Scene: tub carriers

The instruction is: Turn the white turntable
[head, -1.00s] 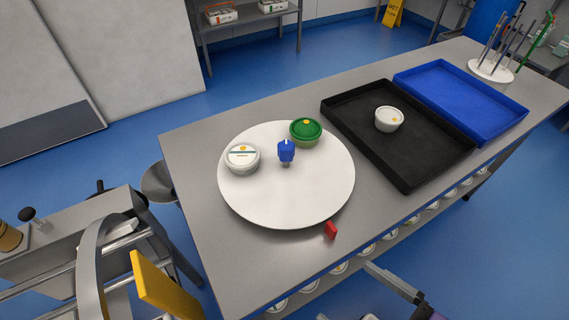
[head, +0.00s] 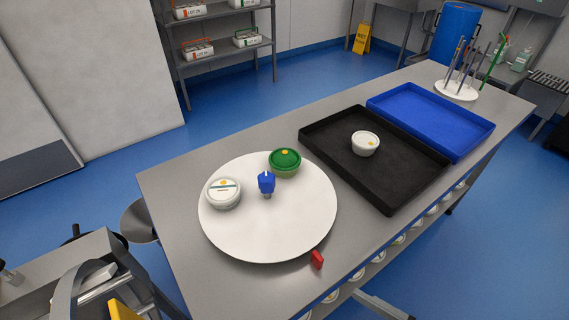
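The white turntable (head: 268,228) is a round flat disc on the near left part of the steel table. A white-lidded tub (head: 223,193) sits at its left edge and a green-lidded tub (head: 285,162) at its back edge. A blue knob-like piece (head: 266,182) stands upright near the middle. A red piece (head: 317,260) is at the front right edge of the disc; I cannot tell whether it is fixed to the disc or the table. My gripper is not in the head view.
A black tray (head: 385,175) holding a white tub (head: 365,143) lies right of the turntable. A blue tray (head: 430,119) and a white rack with upright rods (head: 456,91) are further back. Bare steel tabletop (head: 190,165) surrounds the disc. A machine (head: 75,265) stands at the lower left.

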